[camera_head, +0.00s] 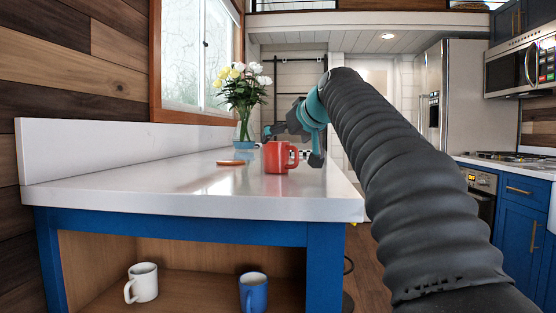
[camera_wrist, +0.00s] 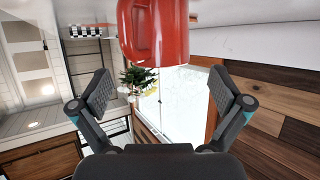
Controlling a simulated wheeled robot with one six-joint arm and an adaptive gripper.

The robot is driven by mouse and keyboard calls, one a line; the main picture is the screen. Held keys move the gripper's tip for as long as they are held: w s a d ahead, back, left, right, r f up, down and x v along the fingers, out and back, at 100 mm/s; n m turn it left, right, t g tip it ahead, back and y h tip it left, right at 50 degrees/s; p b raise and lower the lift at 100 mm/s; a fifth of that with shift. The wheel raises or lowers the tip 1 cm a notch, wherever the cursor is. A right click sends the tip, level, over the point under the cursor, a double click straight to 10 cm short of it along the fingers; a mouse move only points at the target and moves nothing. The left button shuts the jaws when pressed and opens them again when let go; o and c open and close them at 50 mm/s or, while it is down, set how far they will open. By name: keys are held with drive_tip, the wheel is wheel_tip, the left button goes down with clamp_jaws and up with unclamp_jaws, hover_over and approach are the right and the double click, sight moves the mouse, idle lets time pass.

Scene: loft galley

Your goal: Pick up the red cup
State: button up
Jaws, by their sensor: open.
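The red cup (camera_head: 276,157) stands upright on the white countertop (camera_head: 130,192), near its right side, with its handle toward the right in the head view. In the wrist view, which is upside down, the red cup (camera_wrist: 155,32) fills the top middle, its handle toward the left. My gripper (camera_wrist: 160,88) is open and empty, its two pads spread wide. The cup shows beyond the fingertips, roughly centred between them and apart from them. In the head view, my arm reaches in from the right and its end is near the cup, partly hidden behind it.
A flat orange disc (camera_head: 231,162) lies left of the cup. A vase of flowers (camera_head: 243,122) stands behind, near the window. A white mug (camera_head: 146,282) and a blue mug (camera_head: 253,293) sit on the shelf below. The counter's front left is clear.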

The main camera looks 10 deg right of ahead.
drive_tip(key=x, duration=0.4)
drive_tip(key=shift+w+a, duration=0.15)
drive_tip(key=shift+w, duration=0.2)
drive_tip(key=c, duration=1.4)
drive_tip(key=shift+o, duration=0.2)
drive_tip(key=shift+r, duration=0.1)
